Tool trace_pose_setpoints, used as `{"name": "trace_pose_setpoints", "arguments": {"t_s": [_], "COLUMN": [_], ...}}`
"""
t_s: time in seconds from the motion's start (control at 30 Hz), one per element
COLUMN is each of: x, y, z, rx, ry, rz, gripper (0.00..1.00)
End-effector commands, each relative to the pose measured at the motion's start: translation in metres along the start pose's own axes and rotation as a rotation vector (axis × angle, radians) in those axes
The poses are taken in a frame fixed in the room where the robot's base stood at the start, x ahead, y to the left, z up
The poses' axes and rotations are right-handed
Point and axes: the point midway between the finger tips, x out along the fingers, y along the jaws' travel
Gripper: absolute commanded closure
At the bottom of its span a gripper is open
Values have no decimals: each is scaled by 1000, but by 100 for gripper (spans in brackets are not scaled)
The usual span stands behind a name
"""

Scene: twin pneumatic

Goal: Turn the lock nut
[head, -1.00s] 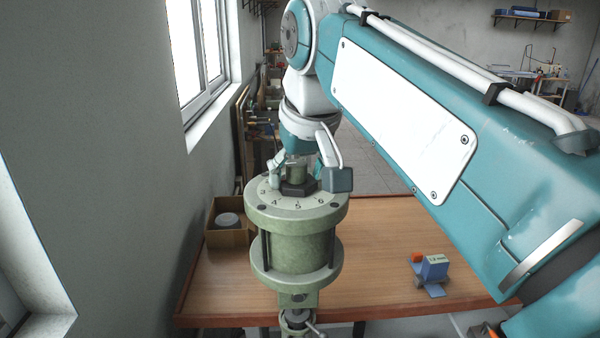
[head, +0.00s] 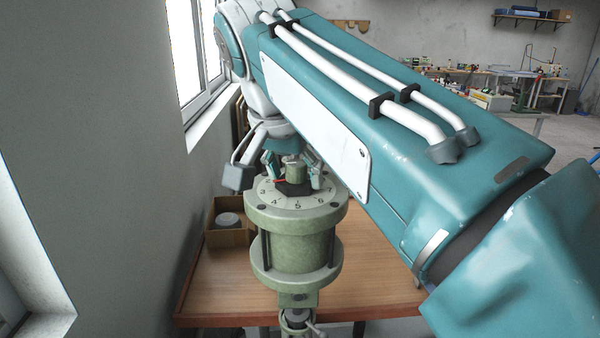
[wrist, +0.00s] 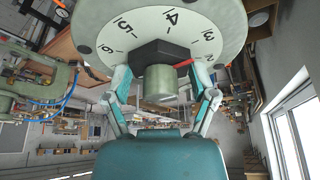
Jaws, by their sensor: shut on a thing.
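The lock nut (head: 293,188) is a dark hexagonal nut on top of the green pneumatic unit (head: 296,240). A short green post (head: 296,172) rises from its middle. In the wrist view the nut (wrist: 158,56) sits at the centre of a white numbered dial (wrist: 122,36), with a red pointer (wrist: 183,63) at its right side. My gripper (head: 294,178) reaches down over the post, and it also shows in the wrist view (wrist: 161,75). Its two fingers are shut on the nut from opposite sides. The exact contact faces are partly hidden.
The unit stands at a wooden table (head: 372,270). An open cardboard box (head: 229,238) with a round grey part is at its left, near the grey wall (head: 95,130). My arm covers the right of the table. Workbenches stand far back.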

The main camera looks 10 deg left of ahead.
Motion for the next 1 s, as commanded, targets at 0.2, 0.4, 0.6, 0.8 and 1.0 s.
{"name": "trace_pose_setpoints", "arguments": {"t_s": [0.2, 0.4, 0.6, 0.8, 1.0], "x": [2, 2, 2, 2, 1], "y": [-2, -2, -2, -2, -1], "z": [2, 2, 2, 1, 1], "rx": [44, 55, 56, 56, 57], "ry": [-7, -7, -7, -5, -3], "rz": [22, 26, 26, 25, 24], "gripper": [74, 73, 73, 0, 0]}}
